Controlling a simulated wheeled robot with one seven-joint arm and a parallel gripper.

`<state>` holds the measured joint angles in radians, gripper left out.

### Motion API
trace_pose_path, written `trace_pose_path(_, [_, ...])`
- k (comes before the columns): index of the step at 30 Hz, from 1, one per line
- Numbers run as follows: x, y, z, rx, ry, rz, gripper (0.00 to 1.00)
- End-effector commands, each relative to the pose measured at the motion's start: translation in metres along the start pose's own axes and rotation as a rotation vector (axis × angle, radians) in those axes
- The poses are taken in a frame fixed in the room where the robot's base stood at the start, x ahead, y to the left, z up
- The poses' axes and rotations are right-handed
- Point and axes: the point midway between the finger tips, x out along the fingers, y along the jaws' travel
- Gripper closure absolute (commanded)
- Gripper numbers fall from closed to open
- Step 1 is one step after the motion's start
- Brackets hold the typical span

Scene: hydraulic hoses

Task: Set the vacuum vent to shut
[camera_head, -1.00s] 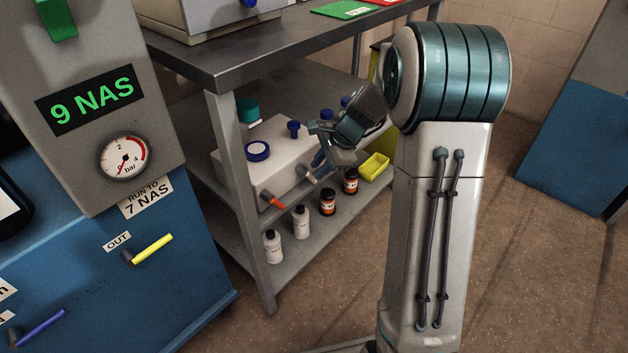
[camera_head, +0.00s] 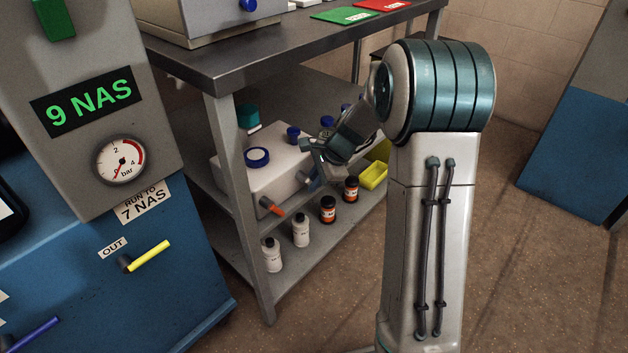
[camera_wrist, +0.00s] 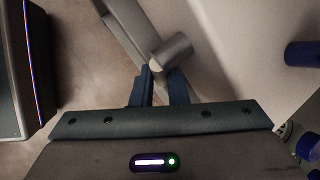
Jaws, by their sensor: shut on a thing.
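A pale box (camera_head: 272,176) with blue-capped ports stands on the bench's lower shelf. An orange-tipped lever (camera_head: 271,206) sticks out of its front. My gripper (camera_head: 313,175) is at the right part of the box's front, tilted down. In the wrist view, its two blue fingers (camera_wrist: 162,88) are shut on a grey cylindrical handle (camera_wrist: 172,52), which stands out beside the pale box wall (camera_wrist: 225,50). The fingers hide part of the handle. No vent label or position mark is readable, so I cannot tell its setting.
White bottles (camera_head: 300,230) and brown jars (camera_head: 328,209) stand along the shelf front below my gripper. A yellow tray (camera_head: 373,175) is to the right. The bench leg (camera_head: 240,200) rises at left. A blue cabinet (camera_head: 100,260) with a yellow lever (camera_head: 150,256) stands further left.

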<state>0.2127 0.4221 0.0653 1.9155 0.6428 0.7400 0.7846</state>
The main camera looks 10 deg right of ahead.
Motion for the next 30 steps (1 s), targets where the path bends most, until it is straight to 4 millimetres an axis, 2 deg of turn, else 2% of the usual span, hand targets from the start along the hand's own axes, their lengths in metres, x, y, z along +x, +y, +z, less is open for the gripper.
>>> trace_pose_path(8, [-0.004,-0.001,0.002,-0.05,0.095,-0.042,1.0])
trace_pose_path(30, [-0.018,-0.006,0.007,-0.311,0.613,-0.268,1.0])
